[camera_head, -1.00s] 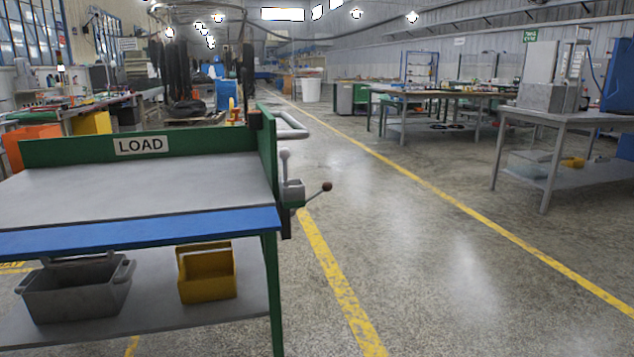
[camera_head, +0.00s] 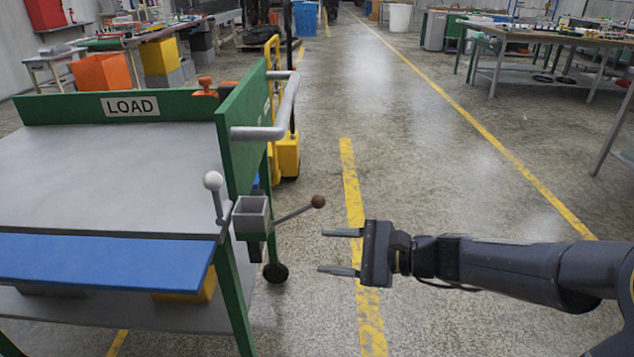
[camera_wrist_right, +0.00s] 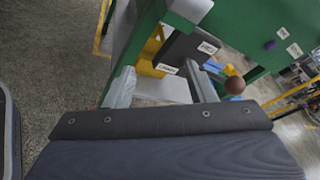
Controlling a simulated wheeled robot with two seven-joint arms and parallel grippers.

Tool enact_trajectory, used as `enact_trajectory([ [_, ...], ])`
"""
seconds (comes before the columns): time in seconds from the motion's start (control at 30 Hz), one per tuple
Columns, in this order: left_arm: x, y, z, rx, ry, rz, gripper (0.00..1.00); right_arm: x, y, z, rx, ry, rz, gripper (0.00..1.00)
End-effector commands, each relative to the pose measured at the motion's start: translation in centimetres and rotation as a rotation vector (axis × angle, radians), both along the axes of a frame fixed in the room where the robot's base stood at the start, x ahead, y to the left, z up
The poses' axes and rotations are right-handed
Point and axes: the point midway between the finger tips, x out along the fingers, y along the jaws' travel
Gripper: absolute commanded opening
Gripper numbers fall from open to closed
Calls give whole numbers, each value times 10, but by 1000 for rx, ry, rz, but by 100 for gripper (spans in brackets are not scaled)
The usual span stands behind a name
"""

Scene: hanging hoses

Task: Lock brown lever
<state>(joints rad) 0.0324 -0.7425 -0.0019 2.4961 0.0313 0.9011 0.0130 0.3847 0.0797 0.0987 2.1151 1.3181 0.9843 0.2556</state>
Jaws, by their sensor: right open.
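The brown lever is a grey rod with a brown ball knob (camera_head: 318,201). It points right and slightly up from a grey bracket (camera_head: 251,216) on the cart's right side. A second lever with a white ball knob (camera_head: 213,181) stands upright at the same bracket. My right gripper (camera_head: 341,252) is open and empty. In the head view its fingers point left, below and right of the brown knob. In the right wrist view the brown knob (camera_wrist_right: 235,86) appears just beyond the right fingertip. I cannot tell whether they touch. My left gripper is not in view.
The green LOAD cart (camera_head: 130,106) has a grey top, a blue front strip (camera_head: 100,262) and a grey push handle (camera_head: 268,128) above the levers. A yellow pallet jack (camera_head: 287,155) stands behind it. The floor right of the cart is open.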

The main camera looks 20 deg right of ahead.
Motion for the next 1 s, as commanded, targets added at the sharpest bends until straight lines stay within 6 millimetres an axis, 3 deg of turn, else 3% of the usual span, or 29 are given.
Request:
enact_trajectory([
  [0.03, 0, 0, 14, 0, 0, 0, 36, 26, -13, 7, 122, 63, -79, 50],
  [0.1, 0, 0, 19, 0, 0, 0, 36, 53, -30, 8, 261, 120, -176, 50],
  [0.2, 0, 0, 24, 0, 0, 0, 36, 79, -49, 5, 395, 171, -270, 50],
  [0.3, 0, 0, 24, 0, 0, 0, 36, 92, -58, 2, 460, 193, -316, 50],
  [0.73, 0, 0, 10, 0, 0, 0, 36, 140, -20, 0, 472, 195, -323, 50],
  [1.0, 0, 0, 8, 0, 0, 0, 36, 151, -11, 2, 471, 196, -325, 50],
])
